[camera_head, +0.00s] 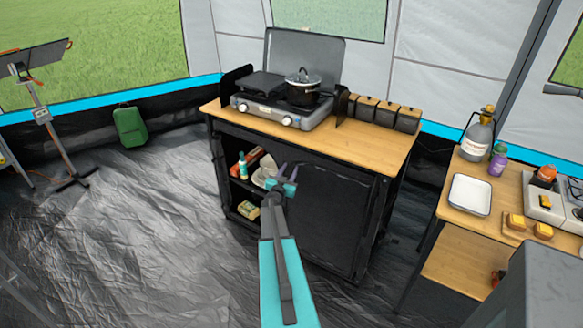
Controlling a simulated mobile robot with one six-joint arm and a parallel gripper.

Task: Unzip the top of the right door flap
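A wooden-topped camp kitchen cabinet (385,150) with dark fabric sides stands in the middle of the view. Its right front is covered by a dark door flap (325,225), which looks closed. A zip along its top is too small and dark to make out. The left front is open and shows shelves. My gripper (289,169) is in front of the cabinet, near the boundary between the open left side and the right flap.
A side table (480,205) with a white tray (470,195) is at the right.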

